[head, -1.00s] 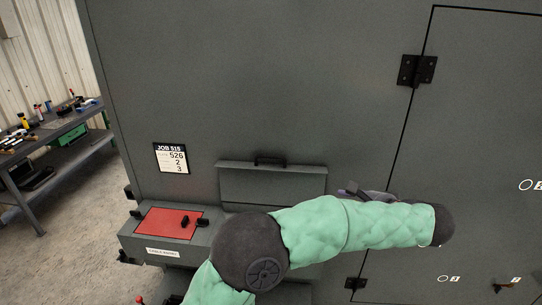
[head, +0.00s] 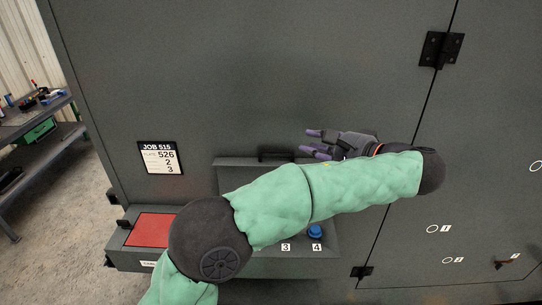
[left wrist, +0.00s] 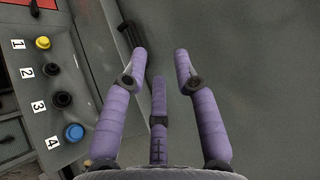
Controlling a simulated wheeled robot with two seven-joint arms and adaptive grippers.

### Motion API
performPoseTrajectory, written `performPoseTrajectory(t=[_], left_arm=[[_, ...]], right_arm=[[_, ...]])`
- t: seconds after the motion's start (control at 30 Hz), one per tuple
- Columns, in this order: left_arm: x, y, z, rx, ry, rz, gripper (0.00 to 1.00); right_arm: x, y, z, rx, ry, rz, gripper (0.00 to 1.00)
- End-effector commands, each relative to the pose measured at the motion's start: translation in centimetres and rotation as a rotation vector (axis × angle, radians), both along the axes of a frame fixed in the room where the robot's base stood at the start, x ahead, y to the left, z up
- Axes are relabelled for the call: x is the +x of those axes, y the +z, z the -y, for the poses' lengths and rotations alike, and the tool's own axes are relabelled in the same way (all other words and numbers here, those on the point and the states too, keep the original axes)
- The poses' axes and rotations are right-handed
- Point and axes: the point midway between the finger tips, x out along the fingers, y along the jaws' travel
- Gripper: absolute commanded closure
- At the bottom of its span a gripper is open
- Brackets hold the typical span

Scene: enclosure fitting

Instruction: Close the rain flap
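The rain flap (head: 231,175) is a grey panel on the grey enclosure front, with a black bar handle (head: 275,155) along its top edge. It appears raised above a row of buttons, and my left arm hides much of it. My left gripper (head: 314,142) has purple fingers, spread apart and empty, just right of the handle. In the left wrist view the handle (left wrist: 131,36) lies just beyond the left fingertip of the gripper (left wrist: 160,62); contact cannot be told. The flap (left wrist: 98,45) lies between the buttons and the fingers. My right gripper is not in view.
A blue button (head: 315,231) sits below the flap; the left wrist view also shows a yellow button (left wrist: 42,43). A red-topped box (head: 150,230) juts out at left. A job label (head: 158,158) is above it. A hinged door (head: 480,150) is at right.

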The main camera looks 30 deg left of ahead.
Motion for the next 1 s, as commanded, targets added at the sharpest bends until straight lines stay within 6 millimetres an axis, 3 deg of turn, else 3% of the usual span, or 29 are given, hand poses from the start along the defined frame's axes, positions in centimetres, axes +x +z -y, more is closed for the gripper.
performPoseTrajectory(t=[0.5, 0.77, 1.0], left_arm=[[0.0, -6.2, -0.1, -0.001, 0.0, 0.0, 0.7], [0.3, -6.6, -1.3, -0.002, 0.004, 0.001, 0.7], [1.2, -7.5, -5.2, -0.001, 0.004, -0.001, 0.7]], right_arm=[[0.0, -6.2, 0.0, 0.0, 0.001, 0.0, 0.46], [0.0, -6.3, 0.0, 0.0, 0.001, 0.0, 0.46], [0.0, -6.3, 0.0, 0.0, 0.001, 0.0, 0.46]])
